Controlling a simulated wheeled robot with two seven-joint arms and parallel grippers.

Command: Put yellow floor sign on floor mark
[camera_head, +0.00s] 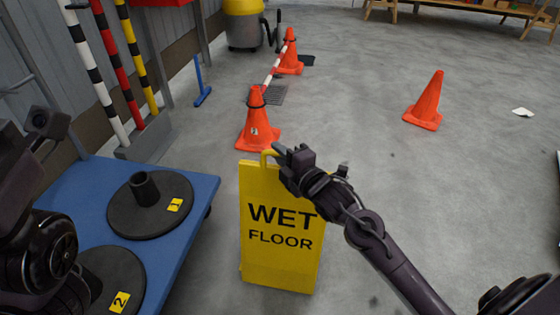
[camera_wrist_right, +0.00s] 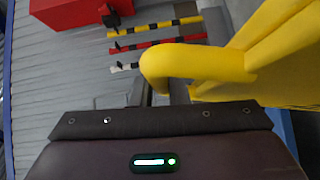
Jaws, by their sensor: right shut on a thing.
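The yellow floor sign (camera_head: 281,262), lettered WET FLOOR, is upright in front of me in the head view, right of the blue platform. My right gripper (camera_head: 275,152) is shut on the loop handle at its top. In the right wrist view the yellow handle (camera_wrist_right: 195,64) passes between the fingers, with the sign's panels at the right. I cannot tell whether the sign's lower edge touches the floor. I cannot make out a floor mark. Dark parts of my left arm fill the left edge of the head view; its jaws cannot be made out.
The blue platform (camera_head: 190,240) carries black round bases (camera_head: 150,220). Orange cones stand ahead (camera_head: 257,122), farther back (camera_head: 290,55) and at the right (camera_head: 425,102); a striped bar joins the first two. A white scrap (camera_head: 522,112) lies right. Floor between is clear.

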